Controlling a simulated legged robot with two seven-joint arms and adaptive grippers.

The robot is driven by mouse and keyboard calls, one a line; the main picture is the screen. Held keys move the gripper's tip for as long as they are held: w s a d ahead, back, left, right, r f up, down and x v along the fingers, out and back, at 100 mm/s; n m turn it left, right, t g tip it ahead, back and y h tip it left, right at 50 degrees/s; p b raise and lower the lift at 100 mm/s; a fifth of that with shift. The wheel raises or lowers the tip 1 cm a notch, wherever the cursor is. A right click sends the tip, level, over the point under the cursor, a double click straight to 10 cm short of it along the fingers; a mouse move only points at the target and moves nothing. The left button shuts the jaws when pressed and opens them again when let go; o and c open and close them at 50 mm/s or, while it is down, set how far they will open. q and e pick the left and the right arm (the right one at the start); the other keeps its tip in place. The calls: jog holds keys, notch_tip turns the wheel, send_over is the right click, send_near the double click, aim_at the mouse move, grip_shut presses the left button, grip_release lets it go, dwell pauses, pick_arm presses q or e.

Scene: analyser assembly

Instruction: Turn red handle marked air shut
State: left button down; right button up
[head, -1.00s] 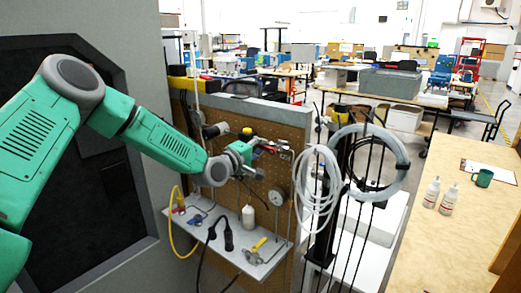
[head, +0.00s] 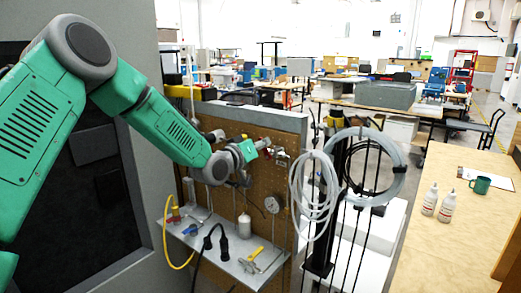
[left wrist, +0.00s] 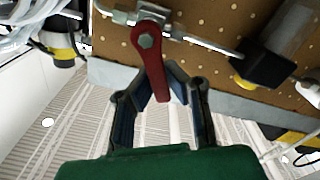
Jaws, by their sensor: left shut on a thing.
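The red handle (left wrist: 152,70) hangs from a hex bolt on a metal valve and pipe along the pegboard. In the left wrist view it points down the picture, at a steep angle across the pipe. My left gripper (left wrist: 160,88) has its dark fingers on both sides of the handle's free end and is shut on it. In the head view my left gripper (head: 262,148) is at the top right of the pegboard, and little of the handle shows there. Any air marking is not readable. My right gripper is not in view.
The pegboard (head: 225,170) carries a round gauge (head: 272,204) below the valve. Coiled hoses (head: 313,195) hang close on the right. A wooden bench (head: 455,220) stands farther right.

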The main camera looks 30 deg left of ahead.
pick_arm(q)
jog(key=m, duration=0.2)
jog(key=d+m+b, duration=0.1)
jog(key=m, duration=0.1)
jog(key=d+m+b, duration=0.1)
jog(key=m, duration=0.1)
jog(key=shift+s+f, duration=0.2)
jog(key=shift+f, duration=0.15)
jog(key=shift+d, duration=0.1)
jog(key=c, duration=1.5)
grip_release()
jog(key=shift+r, duration=0.15)
jog(key=shift+c, duration=0.2)
jog(key=shift+r, duration=0.1)
